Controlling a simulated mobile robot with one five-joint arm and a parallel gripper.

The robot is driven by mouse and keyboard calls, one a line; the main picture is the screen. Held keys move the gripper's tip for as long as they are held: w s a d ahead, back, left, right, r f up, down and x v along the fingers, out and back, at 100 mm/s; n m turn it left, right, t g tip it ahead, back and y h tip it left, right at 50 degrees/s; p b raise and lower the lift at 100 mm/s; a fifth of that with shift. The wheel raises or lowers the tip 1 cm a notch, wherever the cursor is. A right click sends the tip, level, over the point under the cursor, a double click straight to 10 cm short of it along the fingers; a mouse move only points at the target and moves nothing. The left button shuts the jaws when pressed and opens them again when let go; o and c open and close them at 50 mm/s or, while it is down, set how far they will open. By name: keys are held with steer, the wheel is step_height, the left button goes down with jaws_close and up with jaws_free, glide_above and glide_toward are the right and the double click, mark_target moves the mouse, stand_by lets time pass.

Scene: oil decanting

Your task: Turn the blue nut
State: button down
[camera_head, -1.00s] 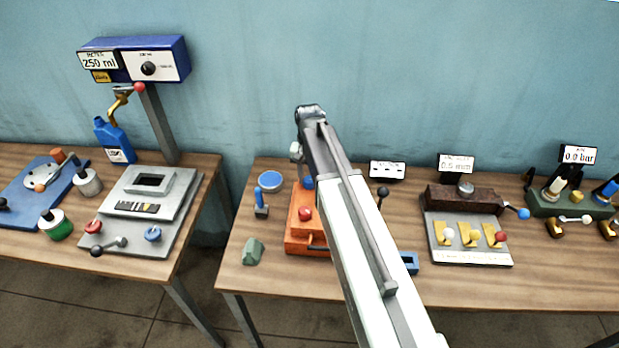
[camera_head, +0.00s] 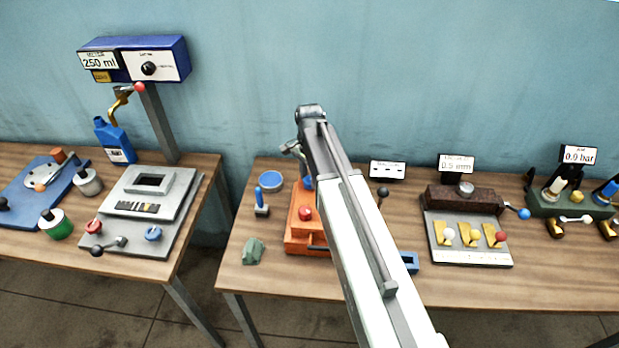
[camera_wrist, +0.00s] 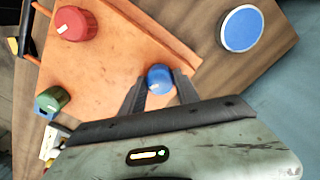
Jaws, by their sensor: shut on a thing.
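The blue nut (camera_wrist: 159,77) sits on the orange fixture (camera_wrist: 125,55), near its edge in the wrist view. My gripper (camera_wrist: 160,88) has one dark finger on each side of the nut and is shut on it. In the head view a small part of the blue nut (camera_head: 308,183) shows beside my arm, at the back of the orange fixture (camera_head: 297,236). My arm hides much of the fixture's right side there.
A red knob (camera_wrist: 76,23) and a green knob (camera_wrist: 52,101) stand on the same fixture. A blue-topped round disc (camera_wrist: 242,28) lies on the wooden table nearby. A blue-handled tool (camera_head: 260,200) and a grey-green block (camera_head: 253,251) are left of the fixture.

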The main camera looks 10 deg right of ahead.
mark_target(309, 179)
stand_by(0.5)
steer(key=c, duration=0.9)
jaws_free()
step_height(309, 179, up, 8)
steer(key=p, duration=0.8)
steer(key=shift+f, duration=0.1)
